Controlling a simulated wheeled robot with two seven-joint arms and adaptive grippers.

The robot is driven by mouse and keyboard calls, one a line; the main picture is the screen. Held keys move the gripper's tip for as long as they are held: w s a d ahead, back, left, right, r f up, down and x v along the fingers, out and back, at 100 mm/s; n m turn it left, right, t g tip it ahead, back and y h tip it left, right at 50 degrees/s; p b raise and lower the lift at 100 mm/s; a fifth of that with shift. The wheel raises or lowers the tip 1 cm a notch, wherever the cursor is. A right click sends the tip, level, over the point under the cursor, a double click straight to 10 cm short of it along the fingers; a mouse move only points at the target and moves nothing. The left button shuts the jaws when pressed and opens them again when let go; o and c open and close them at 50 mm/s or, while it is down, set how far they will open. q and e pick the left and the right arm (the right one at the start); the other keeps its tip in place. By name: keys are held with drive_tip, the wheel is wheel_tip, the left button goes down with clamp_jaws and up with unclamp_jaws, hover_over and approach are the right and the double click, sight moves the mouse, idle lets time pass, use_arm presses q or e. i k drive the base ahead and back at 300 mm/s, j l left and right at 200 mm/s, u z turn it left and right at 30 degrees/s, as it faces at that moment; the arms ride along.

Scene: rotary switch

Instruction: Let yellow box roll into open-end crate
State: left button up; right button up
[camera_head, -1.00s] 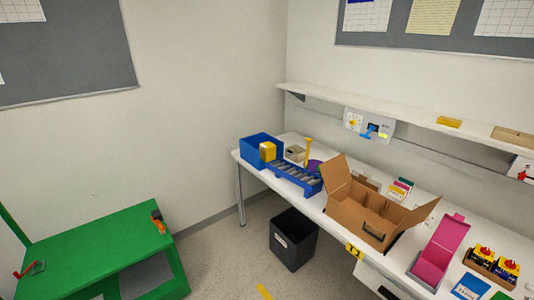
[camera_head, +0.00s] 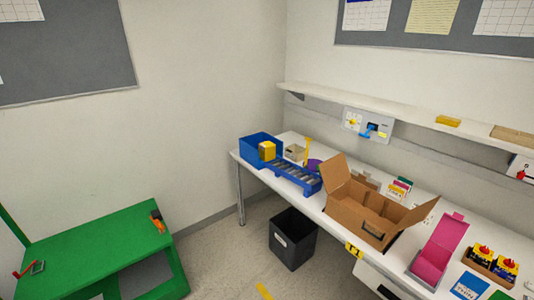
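The yellow box (camera_head: 267,151) is at the left end of the blue roller ramp (camera_head: 293,174), at the open side of the blue crate (camera_head: 256,147). I cannot tell whether it is fully inside the crate. The crate stands on the left end of the white table (camera_head: 235,155). A rotary switch panel (camera_head: 368,126) with a blue handle (camera_head: 372,131) is on the wall under the shelf. Neither of my grippers shows in the head view.
An open cardboard box (camera_head: 352,210) and a pink box (camera_head: 437,248) stand on the table to the right. A black bin (camera_head: 294,239) is on the floor in front. A green workbench (camera_head: 95,245) stands at the lower left. The floor between is mostly clear.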

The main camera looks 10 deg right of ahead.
sight(267, 149)
drive_tip(key=i, duration=0.65)
drive_tip(key=i+l, duration=0.15)
drive_tip(key=i, duration=0.5)
drive_tip(key=j+u, duration=0.05)
